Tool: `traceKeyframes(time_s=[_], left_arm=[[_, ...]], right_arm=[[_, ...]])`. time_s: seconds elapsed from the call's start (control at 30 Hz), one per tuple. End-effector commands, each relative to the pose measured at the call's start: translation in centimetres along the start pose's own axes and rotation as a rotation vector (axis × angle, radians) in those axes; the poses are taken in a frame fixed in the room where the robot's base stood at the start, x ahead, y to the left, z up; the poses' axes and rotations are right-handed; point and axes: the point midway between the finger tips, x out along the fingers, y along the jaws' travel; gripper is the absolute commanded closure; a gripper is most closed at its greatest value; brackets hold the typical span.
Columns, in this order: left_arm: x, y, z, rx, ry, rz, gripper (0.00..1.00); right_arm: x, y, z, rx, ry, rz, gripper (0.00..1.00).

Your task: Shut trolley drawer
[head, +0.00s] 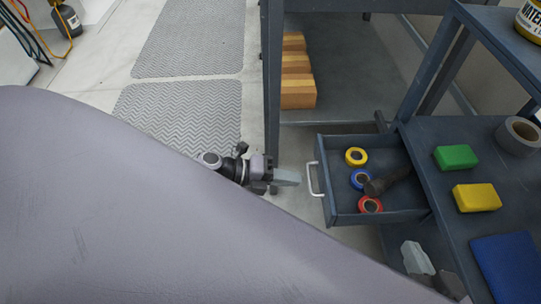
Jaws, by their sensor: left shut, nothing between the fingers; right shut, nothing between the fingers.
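The trolley drawer (345,219) is pulled out toward the left from the dark blue-grey trolley (425,143). Its pale handle (313,181) is on the left-facing front. Inside lie a yellow tape roll (356,156), a blue one (360,180), a red one (370,205) and a dark torch-like tool (388,184). My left gripper (290,177) is shut and empty, just left of the handle, pointing at it with a small apparent gap.
The trolley top holds a green block (456,157), a yellow block (477,198), a grey tape roll (519,135) and a blue cloth-like item (508,265). A table leg (271,80) stands behind my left gripper. Wooden blocks (297,90) lie beyond it. Floor mats (185,115) lie left.

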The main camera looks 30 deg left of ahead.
Motion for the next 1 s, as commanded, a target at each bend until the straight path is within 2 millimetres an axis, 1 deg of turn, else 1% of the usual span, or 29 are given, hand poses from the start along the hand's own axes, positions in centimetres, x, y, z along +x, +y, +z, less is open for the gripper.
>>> traceKeyframes(time_s=[0.03, 0.1, 0.3, 0.43, 0.87, 1.0], left_arm=[[1.3, 0.1, 0.0, 0.002, 0.000, -0.003, 1.00], [2.5, -0.1, 0.1, 0.002, -0.001, -0.003, 1.00], [4.8, -0.9, 0.0, 0.001, -0.001, -0.001, 1.00], [5.4, -1.2, 0.1, 0.000, -0.001, 0.000, 1.00], [5.5, -1.2, 0.0, -0.001, -0.001, 0.000, 1.00], [6.0, -1.5, 0.0, -0.001, -0.001, 0.000, 1.00]], right_arm=[[0.3, -0.1, 0.2, 0.009, 0.005, -0.009, 1.00], [0.4, -0.3, 0.1, 0.017, 0.009, -0.018, 1.00], [0.6, -0.4, 0.2, 0.031, 0.010, -0.031, 1.00], [0.6, -0.5, 0.2, 0.035, 0.010, -0.034, 1.00], [0.6, -0.7, 0.0, 0.035, 0.014, -0.038, 1.00], [0.5, -0.7, -0.2, 0.033, 0.015, -0.036, 1.00]])
